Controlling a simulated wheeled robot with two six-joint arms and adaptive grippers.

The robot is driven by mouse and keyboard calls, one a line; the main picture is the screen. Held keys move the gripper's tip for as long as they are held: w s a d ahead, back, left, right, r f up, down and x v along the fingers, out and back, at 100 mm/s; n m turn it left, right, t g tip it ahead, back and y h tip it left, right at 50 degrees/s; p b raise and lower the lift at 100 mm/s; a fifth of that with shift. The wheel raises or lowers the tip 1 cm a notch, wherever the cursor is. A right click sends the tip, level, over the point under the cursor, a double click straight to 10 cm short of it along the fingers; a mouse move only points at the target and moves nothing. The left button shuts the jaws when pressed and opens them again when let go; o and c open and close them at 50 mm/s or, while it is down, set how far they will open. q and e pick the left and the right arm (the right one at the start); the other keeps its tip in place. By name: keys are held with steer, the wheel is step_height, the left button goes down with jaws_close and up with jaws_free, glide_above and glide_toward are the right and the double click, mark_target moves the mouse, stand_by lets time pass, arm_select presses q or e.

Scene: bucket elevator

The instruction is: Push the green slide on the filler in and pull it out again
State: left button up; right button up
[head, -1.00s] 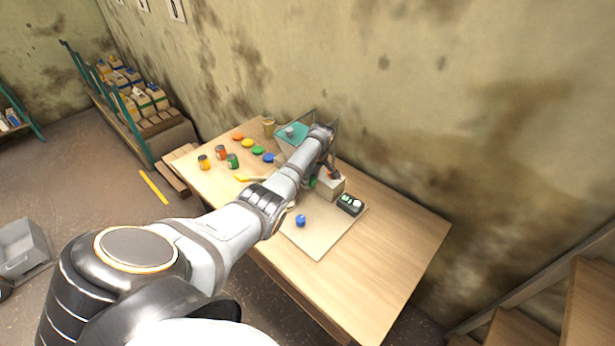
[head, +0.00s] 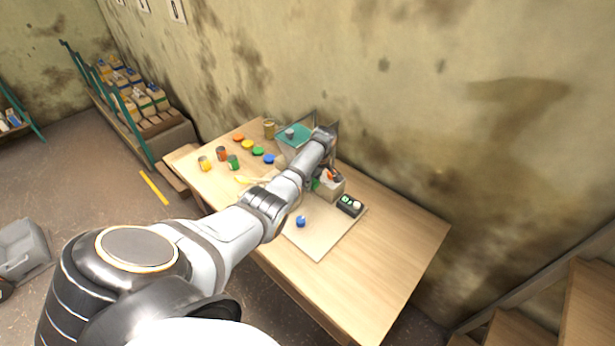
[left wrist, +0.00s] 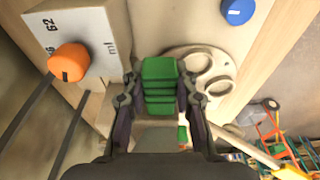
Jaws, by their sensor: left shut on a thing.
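The filler (head: 333,188) is a pale box on the board at the back of the table, partly hidden by my left arm. In the left wrist view its pale face (left wrist: 98,28) carries dark print and an orange knob (left wrist: 68,62). The green slide (left wrist: 159,72) has a ribbed green handle. My left gripper (left wrist: 158,88) is shut on this handle, with one finger on each side. In the head view only a bit of green shows beside the filler, and my fingers are mostly hidden. How far in the slide sits cannot be told.
A dark box with a lit display (head: 350,205) stands right of the filler. A blue knob (head: 301,221) sits on the board's front part. Several colored lids and cans stand left of my arm. A teal panel (head: 293,134) is behind. The table's right side is clear.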

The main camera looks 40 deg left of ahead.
arm_select(q)
steer(key=shift+s+d+p, duration=0.2)
steer(key=shift+d+p, duration=1.2)
steer(key=shift+d, duration=1)
steer(key=shift+f, duration=0.1)
steer(key=o, duration=0.8)
steer(key=shift+a, duration=0.1)
steer(key=shift+o, duration=0.2)
steer(key=shift+r, duration=0.2)
